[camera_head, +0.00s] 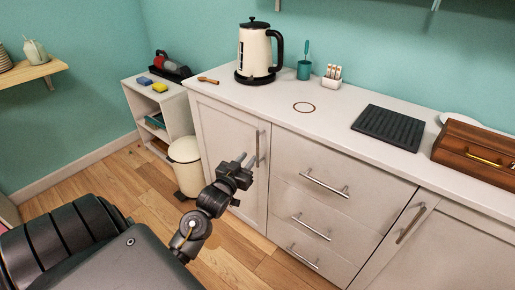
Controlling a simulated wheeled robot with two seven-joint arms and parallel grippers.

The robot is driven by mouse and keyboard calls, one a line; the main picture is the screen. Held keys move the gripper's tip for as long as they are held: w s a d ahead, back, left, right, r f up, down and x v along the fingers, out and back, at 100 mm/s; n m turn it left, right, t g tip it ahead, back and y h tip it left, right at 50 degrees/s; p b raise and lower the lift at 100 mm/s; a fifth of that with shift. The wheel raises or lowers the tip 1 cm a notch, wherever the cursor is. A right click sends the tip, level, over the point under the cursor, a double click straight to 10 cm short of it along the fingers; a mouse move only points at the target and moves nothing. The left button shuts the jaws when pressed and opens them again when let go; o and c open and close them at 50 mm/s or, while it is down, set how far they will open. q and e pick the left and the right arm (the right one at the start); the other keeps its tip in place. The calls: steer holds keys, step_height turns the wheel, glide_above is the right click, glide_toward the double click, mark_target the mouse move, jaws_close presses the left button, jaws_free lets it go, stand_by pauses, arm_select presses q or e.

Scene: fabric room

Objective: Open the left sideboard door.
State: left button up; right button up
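The left sideboard door (222,135) is a pale panel under the counter's left end and looks closed. Its upright metal bar handle (258,147) is near the door's right edge. My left gripper (246,160) is in front of the door, just left of the handle's lower part in the picture. Its two thin fingers are apart with nothing seen between them. I cannot tell whether a finger touches the handle. My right gripper is out of view.
Drawers (322,187) with bar handles are right of the door, then another door (445,245). A cream bin (187,163) stands on the floor left of the sideboard. A kettle (256,52), green cup (304,70) and black rack (389,127) stand on the counter.

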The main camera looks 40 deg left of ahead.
mark_target(258, 147)
arm_select(q)
steer(key=x, duration=0.7)
steer(key=shift+w+b, duration=0.3)
steer(key=shift+w, duration=0.1)
steer(key=shift+w+a, duration=0.1)
steer(key=shift+w, duration=0.05)
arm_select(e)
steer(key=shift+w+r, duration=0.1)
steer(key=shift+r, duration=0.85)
arm_select(q)
jaws_close()
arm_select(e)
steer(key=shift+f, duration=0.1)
